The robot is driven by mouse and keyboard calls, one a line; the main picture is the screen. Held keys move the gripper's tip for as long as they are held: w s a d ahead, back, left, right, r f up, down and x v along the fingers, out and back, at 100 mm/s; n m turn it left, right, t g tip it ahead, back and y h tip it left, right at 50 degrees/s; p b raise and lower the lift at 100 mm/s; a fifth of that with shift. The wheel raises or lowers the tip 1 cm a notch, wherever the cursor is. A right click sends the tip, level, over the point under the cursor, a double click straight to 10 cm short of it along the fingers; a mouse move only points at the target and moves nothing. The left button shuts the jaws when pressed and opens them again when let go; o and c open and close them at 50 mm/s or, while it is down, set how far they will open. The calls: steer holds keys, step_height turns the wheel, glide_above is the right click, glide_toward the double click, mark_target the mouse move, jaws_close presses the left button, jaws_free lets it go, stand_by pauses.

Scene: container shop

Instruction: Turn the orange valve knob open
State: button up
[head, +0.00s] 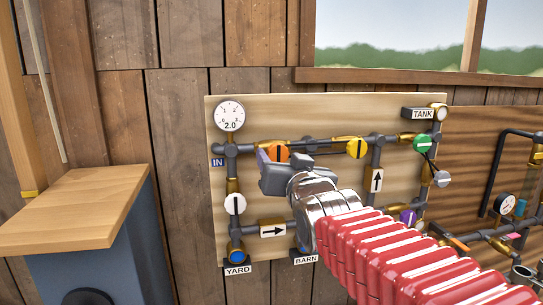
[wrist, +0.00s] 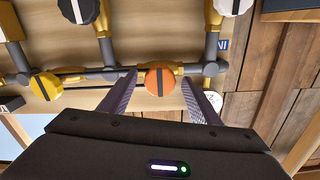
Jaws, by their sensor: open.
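The orange valve knob (head: 278,152) is on the upper pipe of the board, right of the IN label. Its dark stripe stands upright, across the level pipe. In the wrist view the knob (wrist: 160,86) shows between the two fingertips. My gripper (head: 281,161) is open in front of the board, with one finger on each side of the knob; the wrist view shows the fingers apart (wrist: 160,79). I cannot tell whether either finger touches the knob. My gripper hides its lower edge in the head view.
A yellow knob (head: 355,147) and a green knob (head: 422,143) sit farther right on the same pipe. A white knob (head: 235,204) is lower left, a purple knob (head: 407,217) lower right. A gauge (head: 229,115) reads 2.0. A wooden-topped cabinet (head: 80,210) stands left.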

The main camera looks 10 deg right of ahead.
steer(key=shift+w, duration=1.45)
steer(key=c, duration=1.1)
